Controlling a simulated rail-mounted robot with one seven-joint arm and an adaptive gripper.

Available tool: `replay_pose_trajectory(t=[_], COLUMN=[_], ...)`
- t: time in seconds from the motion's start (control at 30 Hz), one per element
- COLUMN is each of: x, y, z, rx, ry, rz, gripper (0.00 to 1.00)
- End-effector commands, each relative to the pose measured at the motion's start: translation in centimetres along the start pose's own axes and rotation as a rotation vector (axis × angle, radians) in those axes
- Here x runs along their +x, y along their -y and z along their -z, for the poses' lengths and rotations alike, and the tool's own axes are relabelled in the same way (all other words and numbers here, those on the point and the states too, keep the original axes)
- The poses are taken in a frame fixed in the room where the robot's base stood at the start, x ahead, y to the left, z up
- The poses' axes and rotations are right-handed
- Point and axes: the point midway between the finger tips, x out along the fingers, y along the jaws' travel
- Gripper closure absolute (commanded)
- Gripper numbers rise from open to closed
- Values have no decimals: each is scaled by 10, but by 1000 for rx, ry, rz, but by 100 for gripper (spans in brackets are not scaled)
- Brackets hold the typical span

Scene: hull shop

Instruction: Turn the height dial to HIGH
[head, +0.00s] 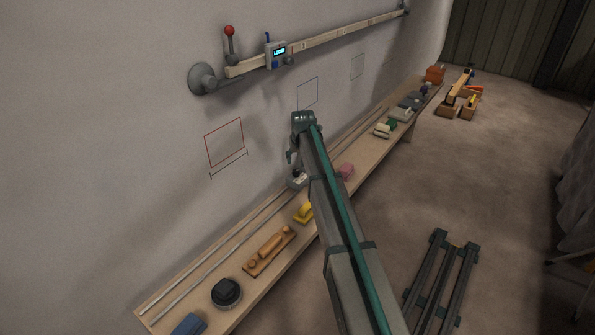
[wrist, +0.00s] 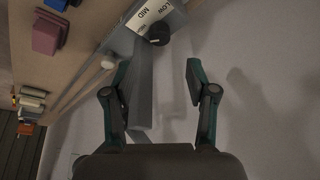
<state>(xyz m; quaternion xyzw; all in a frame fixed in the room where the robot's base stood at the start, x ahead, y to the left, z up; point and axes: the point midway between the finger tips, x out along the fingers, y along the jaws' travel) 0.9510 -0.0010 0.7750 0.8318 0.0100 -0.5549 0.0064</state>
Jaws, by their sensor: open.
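The height dial is a black round knob (wrist: 159,35) at the top middle of the wrist view. It is on a pale label plate (wrist: 148,14) with LOW and MID readable and a third, smaller marking at the left end. I cannot tell where the knob points. In the head view a small pale box (head: 297,180), apparently the dial's housing, sits on the bench under my gripper (head: 293,157). In the wrist view my gripper (wrist: 159,73) is open and empty, its two fingers spread apart. The knob lies beyond the fingertips, roughly in line with the gap.
A long wooden bench (head: 155,302) along the wall holds a yellow block (head: 304,212), a pink block (head: 345,171), a wooden plane-like tool (head: 269,249) and a black round item (head: 226,292). A rail with a display (head: 277,52) and a red-knobbed lever (head: 229,31) is on the wall above.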

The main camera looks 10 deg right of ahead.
Motion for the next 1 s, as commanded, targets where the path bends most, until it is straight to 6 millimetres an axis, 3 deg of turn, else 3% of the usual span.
replay_pose_trajectory(t=[0.3,0.5,0.97,1.0], x=[55,80,91,91], y=[0,0,0,0], z=[0,0,-1,-1], rx=[2,2,2,2], ry=[3,2,1,1], rz=[-1,-1,-1,-1], gripper=[43,43,43,50])
